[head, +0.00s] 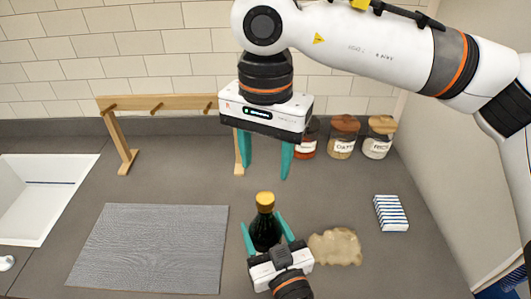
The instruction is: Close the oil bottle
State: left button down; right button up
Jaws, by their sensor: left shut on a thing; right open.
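The oil bottle (265,229) is dark and stands upright on the grey counter, with a yellow-gold cap (265,199) on its top. My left gripper (263,228) is low at the front, shut on the bottle's body with a teal finger on each side. My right gripper (265,174) hangs from above, behind and above the cap in the picture. It points down, its teal fingers are apart and nothing is between them. Whether the cap is tight cannot be told from here.
A grey mat (150,248) lies left of the bottle, and a sink (40,195) is at far left. A spill-like beige patch (335,246) and a striped folded cloth (391,213) lie right. Jars (342,140) and a wooden rack (158,103) stand behind.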

aim_at(265, 197)
dwell(0.4)
jog(key=shift+f, duration=4)
grip_shut()
jog(key=m, duration=0.8)
jog(key=shift+m, duration=0.4)
jog(key=m, duration=0.9)
jog(key=shift+o, duration=0.4)
grip_release()
